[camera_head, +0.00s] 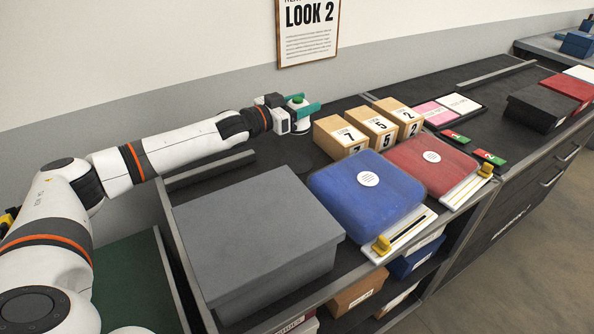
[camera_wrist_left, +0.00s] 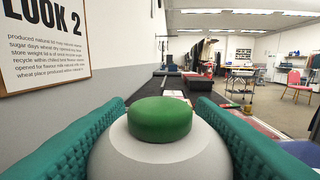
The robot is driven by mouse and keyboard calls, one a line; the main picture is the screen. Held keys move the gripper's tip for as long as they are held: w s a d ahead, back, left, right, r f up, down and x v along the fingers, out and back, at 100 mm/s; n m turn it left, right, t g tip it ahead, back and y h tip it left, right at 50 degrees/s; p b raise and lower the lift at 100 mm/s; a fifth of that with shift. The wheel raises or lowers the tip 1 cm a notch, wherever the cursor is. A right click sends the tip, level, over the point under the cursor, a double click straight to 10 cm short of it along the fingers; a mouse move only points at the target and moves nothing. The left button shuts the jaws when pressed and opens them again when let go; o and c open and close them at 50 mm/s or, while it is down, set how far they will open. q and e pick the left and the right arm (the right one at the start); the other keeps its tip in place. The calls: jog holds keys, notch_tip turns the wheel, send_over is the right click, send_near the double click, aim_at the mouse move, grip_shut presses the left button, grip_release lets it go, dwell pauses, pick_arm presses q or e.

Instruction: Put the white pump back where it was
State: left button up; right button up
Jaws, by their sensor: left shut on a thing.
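My left gripper (camera_head: 299,106) is at the back of the counter, beyond the grey box and left of the numbered blocks. Its teal fingers are shut on a white rounded thing with a green round top (camera_head: 301,126). In the left wrist view the white domed body (camera_wrist_left: 160,155) sits between both fingers, with the green top (camera_wrist_left: 160,118) upright. It is a button-like shape; I cannot make out a white pump in either view. The gripper hides part of it, and I cannot tell if its base touches the counter. My right gripper is not in view.
A large grey lidded box (camera_head: 262,235) stands in front. Wooden blocks numbered 7, 5 and 2 (camera_head: 340,137) stand right of the gripper. Blue (camera_head: 345,195) and red (camera_head: 410,160) cases lie nearer, each beside a white slider panel. A black box (camera_head: 540,105) is farther right.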

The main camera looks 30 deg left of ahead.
aim_at(302, 127)
pick_arm(q)
jog(key=shift+f, duration=0.65)
notch_tip(302, 127, down, 5)
jog(key=shift+f+b, duration=0.1)
jog(key=shift+b, duration=0.5)
notch_tip(302, 127, down, 4)
jog(key=shift+f, duration=0.25)
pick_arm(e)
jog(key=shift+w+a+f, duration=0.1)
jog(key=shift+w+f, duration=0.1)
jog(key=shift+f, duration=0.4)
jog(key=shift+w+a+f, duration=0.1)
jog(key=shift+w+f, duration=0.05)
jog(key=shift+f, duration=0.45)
pick_arm(q)
jog(key=shift+f, duration=0.1)
jog(key=o, duration=1.3)
